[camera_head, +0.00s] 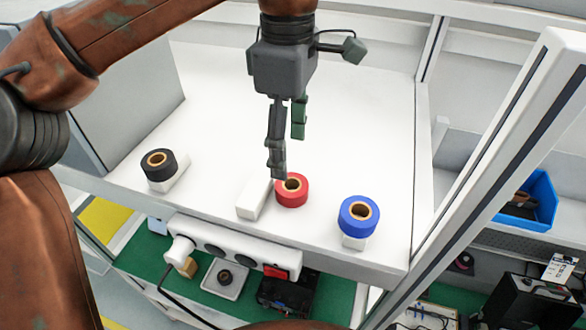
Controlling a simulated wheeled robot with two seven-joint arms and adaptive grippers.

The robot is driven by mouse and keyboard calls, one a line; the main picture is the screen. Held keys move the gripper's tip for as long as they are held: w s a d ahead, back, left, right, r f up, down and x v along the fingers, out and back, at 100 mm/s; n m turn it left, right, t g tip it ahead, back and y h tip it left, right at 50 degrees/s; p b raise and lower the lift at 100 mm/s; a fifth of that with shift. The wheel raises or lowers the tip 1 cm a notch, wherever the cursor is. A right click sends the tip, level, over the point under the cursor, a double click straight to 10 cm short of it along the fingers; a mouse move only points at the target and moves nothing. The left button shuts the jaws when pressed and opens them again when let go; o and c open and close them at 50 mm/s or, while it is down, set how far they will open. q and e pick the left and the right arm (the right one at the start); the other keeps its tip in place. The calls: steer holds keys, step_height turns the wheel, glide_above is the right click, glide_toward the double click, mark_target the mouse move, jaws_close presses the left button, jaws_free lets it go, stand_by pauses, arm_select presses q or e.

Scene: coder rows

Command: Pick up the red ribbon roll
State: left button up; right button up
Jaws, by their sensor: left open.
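The red ribbon roll (292,192) sits on the white tabletop near its front edge, beside a small white block (254,199). It has a tan core facing up. My left gripper (288,158) hangs from the top of the camera_head view, fingers pointing down, just above and behind the red roll. It is open and holds nothing. One finger covers a little of the roll's back left edge; I cannot tell whether it touches. My right gripper does not show.
A black roll (159,165) stands at the left on a white block, and a blue roll (358,215) stands at the right on another. A metal post (490,150) rises at the right. A white power strip (232,247) runs below the front edge. The tabletop behind is clear.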

mark_target(288, 181)
arm_select(q)
steer(key=s+f, duration=0.1)
steer(key=s+f+p, duration=0.1)
steer(key=f, duration=0.1)
steer(key=shift+s+a, duration=0.2)
steer(key=shift+s, duration=0.1)
steer(key=shift+w+f+p, duration=0.25)
steer(key=shift+f+p, duration=0.05)
steer(key=shift+f, duration=0.35)
steer(key=shift+w+f+p, duration=0.25)
steer(key=shift+f+p, duration=0.05)
steer(key=shift+f, duration=0.3)
steer(key=shift+s+d+f, duration=0.1)
steer(key=shift+s+f, duration=0.15)
steer(key=shift+f, duration=0.35)
steer(key=shift+w, duration=0.15)
steer(key=c, duration=1)
steer(key=shift+c, duration=1.3)
steer(key=shift+r, duration=0.1)
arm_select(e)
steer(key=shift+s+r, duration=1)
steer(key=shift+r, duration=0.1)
